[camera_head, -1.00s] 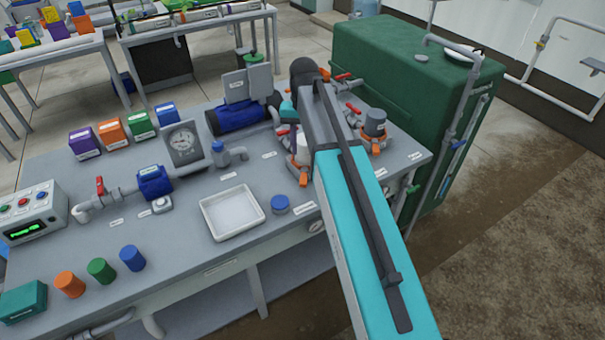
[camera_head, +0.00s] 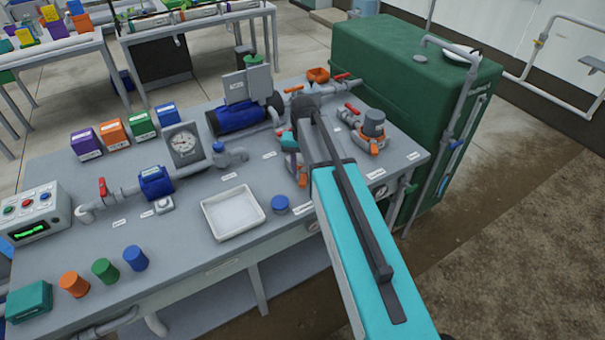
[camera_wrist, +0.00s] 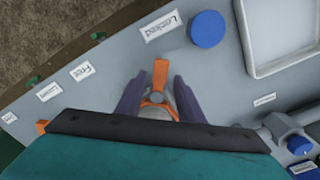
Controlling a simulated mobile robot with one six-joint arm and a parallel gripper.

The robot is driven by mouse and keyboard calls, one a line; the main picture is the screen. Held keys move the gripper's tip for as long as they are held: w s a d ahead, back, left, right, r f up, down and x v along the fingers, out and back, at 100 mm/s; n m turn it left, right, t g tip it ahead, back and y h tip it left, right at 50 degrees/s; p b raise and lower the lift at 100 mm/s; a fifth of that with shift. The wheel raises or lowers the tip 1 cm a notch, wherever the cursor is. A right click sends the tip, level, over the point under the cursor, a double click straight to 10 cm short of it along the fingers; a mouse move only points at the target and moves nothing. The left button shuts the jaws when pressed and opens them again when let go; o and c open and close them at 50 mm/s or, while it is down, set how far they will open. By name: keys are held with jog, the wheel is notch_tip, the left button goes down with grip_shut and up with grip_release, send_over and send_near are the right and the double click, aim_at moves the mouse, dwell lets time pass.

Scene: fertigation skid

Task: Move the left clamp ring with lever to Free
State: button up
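The left clamp ring shows in the wrist view as an orange ring (camera_wrist: 157,101) with an orange lever (camera_wrist: 161,73) standing out toward the "Locked" label (camera_wrist: 162,27). A "Free" label (camera_wrist: 82,72) lies to the left. My gripper (camera_wrist: 159,82) is open, its two dark fingers on either side of the lever and ring, with a gap visible beside the lever. The ring's near part is hidden by my gripper body. In the head view my arm covers most of the left clamp ring; only orange bits (camera_head: 303,180) show.
The right clamp ring (camera_head: 374,147) with a grey cap stands close by on the right. Red-handled valves (camera_head: 352,108) and pipes are behind. A blue round cap (camera_head: 280,203) and a white tray (camera_head: 233,213) lie to the left. A green tank (camera_head: 415,75) stands behind the bench.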

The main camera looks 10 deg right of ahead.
jog(key=shift+f, duration=1.15)
grip_shut()
